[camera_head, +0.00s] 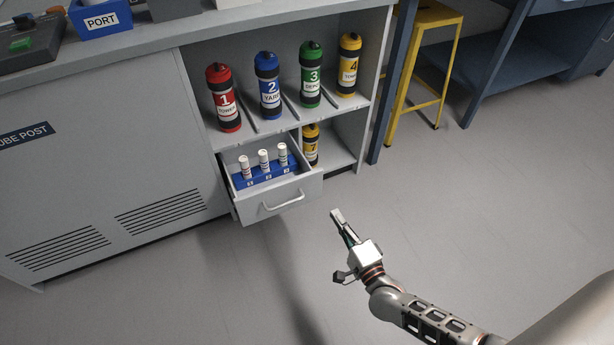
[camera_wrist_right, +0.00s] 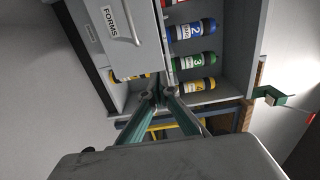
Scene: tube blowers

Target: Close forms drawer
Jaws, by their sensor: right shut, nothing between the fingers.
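The forms drawer (camera_head: 270,205) is pulled out from the grey cabinet, below the shelf of canisters. It holds a blue rack (camera_head: 265,175) with three white tubes. Its front has a bar handle (camera_head: 284,203). In the right wrist view the drawer front (camera_wrist_right: 120,55) carries a FORMS label (camera_wrist_right: 109,21) and shows its handle at the upper middle. My right gripper (camera_head: 337,214) is shut and empty, in front of the drawer and right of its handle, apart from it in the head view. My left gripper is not in view.
Red (camera_head: 223,97), blue (camera_head: 268,86), green (camera_head: 310,75) and yellow (camera_head: 349,65) canisters stand on the shelf above. Another yellow canister (camera_head: 310,147) stands beside the drawer. A yellow stool (camera_head: 437,20) is at the back right. The floor before the drawer is clear.

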